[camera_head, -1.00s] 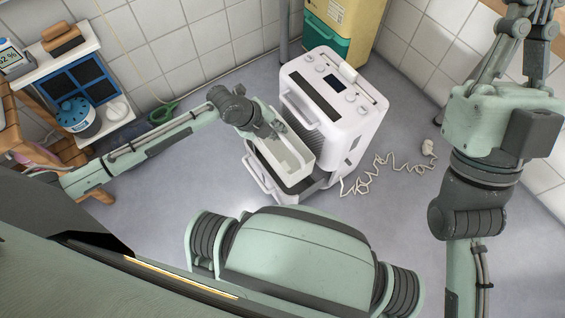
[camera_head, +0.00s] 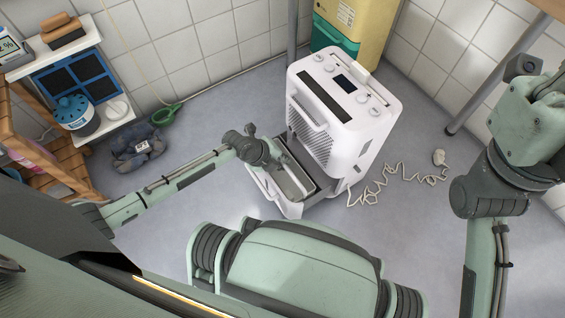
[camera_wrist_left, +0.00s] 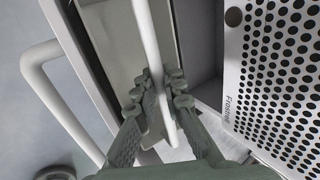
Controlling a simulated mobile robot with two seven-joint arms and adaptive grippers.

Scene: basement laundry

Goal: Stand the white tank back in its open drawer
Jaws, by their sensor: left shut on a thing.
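The white tank (camera_head: 291,186) is down in the open drawer (camera_head: 272,192) at the foot of a white dehumidifier (camera_head: 335,118). It looks roughly upright; whether it rests on the drawer floor is hidden. My left gripper (camera_head: 281,167) is over the tank. In the left wrist view my left gripper (camera_wrist_left: 160,100) is shut on the tank's white bar handle (camera_wrist_left: 147,32). The inside of the tank (camera_wrist_left: 112,40) shows beside the bar. The drawer's curved pull handle (camera_wrist_left: 38,62) is at the left. My right arm is at the right edge; its fingers are out of view.
A white cord (camera_head: 385,183) lies on the floor right of the dehumidifier. A yellow and green bin (camera_head: 345,28) stands behind it. A shelf with a blue-lidded tub (camera_head: 75,112) is at the left. A dark grey bundle (camera_head: 137,147) lies on the floor. Floor in front is clear.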

